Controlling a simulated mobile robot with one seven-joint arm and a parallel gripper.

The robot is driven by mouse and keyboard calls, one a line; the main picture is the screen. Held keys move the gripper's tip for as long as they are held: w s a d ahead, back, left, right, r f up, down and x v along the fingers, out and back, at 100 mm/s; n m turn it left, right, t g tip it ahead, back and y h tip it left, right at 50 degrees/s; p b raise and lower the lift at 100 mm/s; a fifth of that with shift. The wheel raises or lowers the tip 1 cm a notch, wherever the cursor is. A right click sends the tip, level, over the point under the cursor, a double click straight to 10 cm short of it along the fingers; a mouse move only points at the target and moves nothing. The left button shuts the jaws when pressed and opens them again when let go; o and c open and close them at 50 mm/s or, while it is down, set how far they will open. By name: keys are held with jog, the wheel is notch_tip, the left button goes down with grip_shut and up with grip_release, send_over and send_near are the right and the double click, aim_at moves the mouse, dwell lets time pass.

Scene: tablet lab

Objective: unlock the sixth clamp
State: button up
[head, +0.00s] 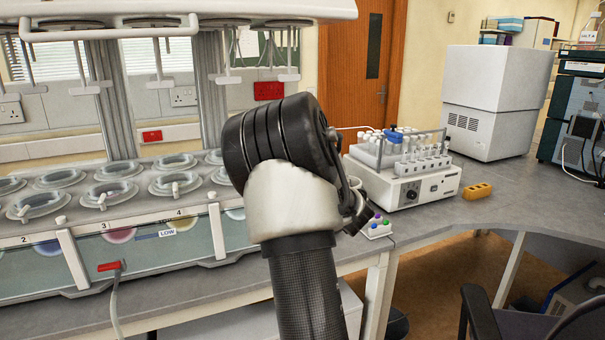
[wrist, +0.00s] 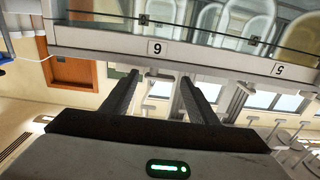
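The tablet bath (head: 150,262) is a long glass-sided tank with round vessels on top, at the left in the head view. Its numbers 2, 3 and 4 show there; my arm covers the area further right, including the sixth position. In the tilted wrist view, the label 6 (wrist: 157,47) is on the white rim just beyond my gripper, and the label 5 (wrist: 279,69) is to its right. A small dark clip (wrist: 143,18) is near the 6; I cannot tell whether it is the sixth clamp. My gripper (wrist: 160,74) is open and empty, its dark fingers apart.
White levers, one (head: 103,201) near number 3, stand on the vessels. A red-handled hose (head: 112,266) is on the tank front. Right of my arm are a white sampler (head: 410,188), a small block with coloured buttons (head: 377,227) and a yellow block (head: 478,191). The right bench (head: 535,208) has free room.

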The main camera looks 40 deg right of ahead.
jog(key=shift+s, duration=0.1)
jog(key=v, duration=1.7)
jog(key=shift+s, duration=0.15)
jog(key=w+a+r+g, duration=0.2)
jog(key=w+a+r, duration=0.1)
jog(key=a, duration=0.3)
jog(key=w+a+r+g, duration=0.2)
jog(key=a, duration=0.4)
jog(key=s+a+f+n+g+y, duration=0.1)
jog(key=s+a+f+g+y, duration=0.2)
jog(key=s+a, duration=0.8)
jog(key=s+a+f+n+g+y, duration=0.15)
jog(key=s+a+f+g, duration=0.3)
jog(key=s+a, duration=0.6)
notch_tip(320, 180, up, 14)
jog(key=p, duration=1.4)
jog(key=shift+w, duration=0.4)
